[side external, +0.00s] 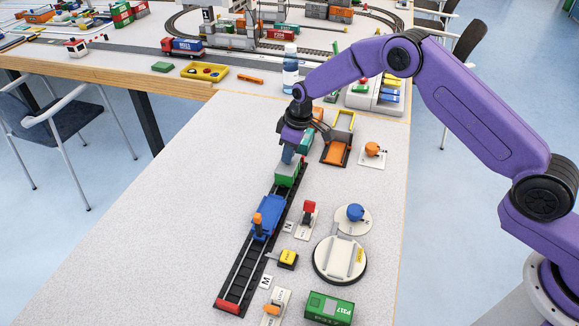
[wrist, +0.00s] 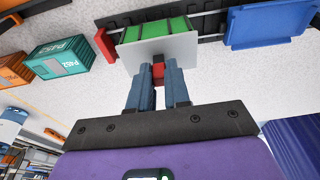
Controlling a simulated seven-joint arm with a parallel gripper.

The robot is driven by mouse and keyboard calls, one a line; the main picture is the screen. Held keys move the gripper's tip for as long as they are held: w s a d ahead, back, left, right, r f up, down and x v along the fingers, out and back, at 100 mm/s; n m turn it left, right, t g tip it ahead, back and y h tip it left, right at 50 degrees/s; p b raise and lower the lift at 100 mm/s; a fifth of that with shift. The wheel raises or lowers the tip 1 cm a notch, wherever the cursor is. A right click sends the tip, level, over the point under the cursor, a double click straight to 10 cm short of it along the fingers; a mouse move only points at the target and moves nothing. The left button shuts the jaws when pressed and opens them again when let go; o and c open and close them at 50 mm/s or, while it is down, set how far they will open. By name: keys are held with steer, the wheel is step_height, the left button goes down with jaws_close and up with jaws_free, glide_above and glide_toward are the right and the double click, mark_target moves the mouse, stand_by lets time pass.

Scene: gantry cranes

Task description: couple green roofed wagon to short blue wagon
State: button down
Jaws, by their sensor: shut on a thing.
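The green roofed wagon (side external: 287,174) is at the far end of the black track in the side view, under my gripper (side external: 288,154). In the wrist view my gripper (wrist: 158,88) has its blue fingers closed around a small red knob on the wagon's pale grey roof, with the green ribbed side (wrist: 155,28) beyond. A short gap separates the wagons. The coupling parts are too small to make out.
A teal container (wrist: 62,57) is close by. The table left is clear.

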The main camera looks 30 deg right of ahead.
steer(key=shift+s+a, duration=1.45)
steer(key=shift+a, duration=0.05)
steer(key=c, duration=1)
jaws_free()
steer(key=shift+w+d+r, duration=0.1)
steer(key=shift+r, duration=0.45)
step_height(320, 180, up, 6)
steer(key=shift+f, duration=0.1)
